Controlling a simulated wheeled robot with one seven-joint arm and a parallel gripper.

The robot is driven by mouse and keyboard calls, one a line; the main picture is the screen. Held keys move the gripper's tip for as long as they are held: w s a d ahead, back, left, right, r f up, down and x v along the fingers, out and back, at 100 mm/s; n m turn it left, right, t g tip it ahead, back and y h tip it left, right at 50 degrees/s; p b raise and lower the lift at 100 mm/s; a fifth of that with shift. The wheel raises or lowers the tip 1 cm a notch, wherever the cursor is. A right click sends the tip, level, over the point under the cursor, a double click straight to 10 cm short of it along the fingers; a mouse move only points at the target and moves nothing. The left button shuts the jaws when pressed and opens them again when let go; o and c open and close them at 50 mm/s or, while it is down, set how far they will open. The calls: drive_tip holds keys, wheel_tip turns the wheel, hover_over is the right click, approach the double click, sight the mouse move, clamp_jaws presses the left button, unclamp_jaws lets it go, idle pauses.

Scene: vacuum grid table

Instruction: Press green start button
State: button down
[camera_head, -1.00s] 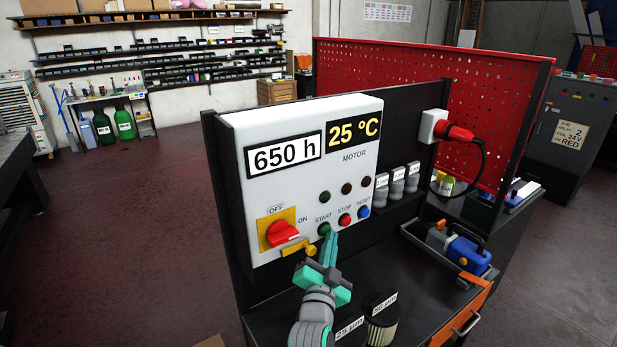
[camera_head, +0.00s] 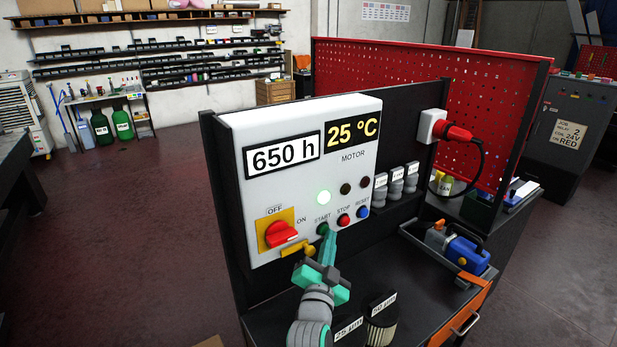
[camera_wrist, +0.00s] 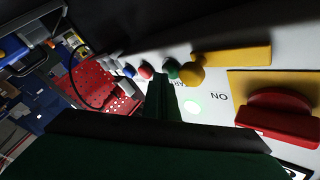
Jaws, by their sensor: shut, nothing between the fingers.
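The green start button (camera_head: 323,229) is on the lower part of the white control panel (camera_head: 262,205), left of the red stop button (camera_head: 344,220) and the blue reset button (camera_head: 363,212). My gripper (camera_head: 328,238) is shut and empty. Its fingertips are at the start button, just below and in front of it; exact contact is hard to tell. The green lamp (camera_head: 323,198) above the start button is lit; the two lamps to its right are dark. In the wrist view the start button (camera_wrist: 171,69) shows near the tip of my shut fingers (camera_wrist: 160,85).
Filters (camera_head: 382,318) stand on the bench below right. A blue device (camera_head: 466,255) lies to the right. A red plug (camera_head: 457,132) is at the panel's right.

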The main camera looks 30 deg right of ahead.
drive_tip(key=shift+s+a, duration=0.15)
drive_tip(key=shift+a, duration=0.05)
drive_tip(key=s, duration=0.6)
drive_tip(key=shift+d, duration=0.35)
idle(0.4)
drive_tip(key=shift+s+d, duration=0.1)
drive_tip(key=shift+a, duration=0.2)
drive_tip(key=shift+a+f, duration=0.1)
